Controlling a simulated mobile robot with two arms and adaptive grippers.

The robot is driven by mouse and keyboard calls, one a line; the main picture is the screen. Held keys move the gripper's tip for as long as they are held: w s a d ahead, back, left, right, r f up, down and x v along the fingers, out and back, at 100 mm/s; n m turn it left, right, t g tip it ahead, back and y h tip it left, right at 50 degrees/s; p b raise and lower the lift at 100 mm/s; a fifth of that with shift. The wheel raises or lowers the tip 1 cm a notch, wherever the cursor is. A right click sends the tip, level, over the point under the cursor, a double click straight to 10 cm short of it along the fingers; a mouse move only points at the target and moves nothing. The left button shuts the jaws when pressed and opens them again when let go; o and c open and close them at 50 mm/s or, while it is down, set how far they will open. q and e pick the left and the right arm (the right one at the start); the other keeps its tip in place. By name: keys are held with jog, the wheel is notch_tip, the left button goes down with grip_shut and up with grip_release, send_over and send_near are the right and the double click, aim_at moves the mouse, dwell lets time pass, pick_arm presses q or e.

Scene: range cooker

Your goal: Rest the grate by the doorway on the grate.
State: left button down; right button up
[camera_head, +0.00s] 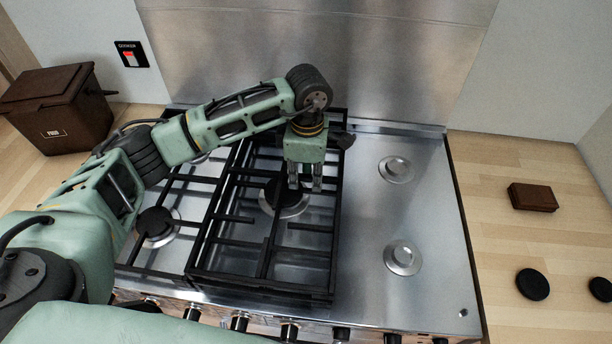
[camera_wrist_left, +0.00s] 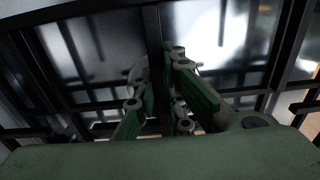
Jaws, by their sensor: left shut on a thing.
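My left gripper (camera_head: 306,188) points down over the middle of the cooker, shut on a bar of a black grate (camera_head: 262,286). In the left wrist view the fingers (camera_wrist_left: 160,88) close around a dark bar of this grate (camera_wrist_left: 153,35). The held grate lies over the middle burners. Its front edge looks doubled, and I cannot tell whether it touches what is below. Another black grate (camera_head: 195,178) lies to the left, partly hidden by my left arm. My right gripper is not in view.
The right burners (camera_head: 396,169) (camera_head: 402,257) are bare, with free steel around them. A brown lidded bin (camera_head: 75,125) stands on the left counter. A brown block (camera_head: 532,197) and black discs (camera_head: 532,284) (camera_head: 601,288) lie on the right counter. A steel backsplash (camera_head: 310,50) rises behind.

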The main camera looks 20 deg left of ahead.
pick_arm(q)
jog(key=shift+d+f+b, duration=0.1)
jog(key=shift+f+b, duration=0.25)
jog(key=shift+b, duration=0.3)
dwell(1.3)
jog(key=c, duration=1.7)
grip_release()
jog(key=shift+s, duration=0.1)
jog(key=shift+c, duration=0.2)
jog(key=shift+f, duration=0.15)
notch_tip(320, 180, up, 12)
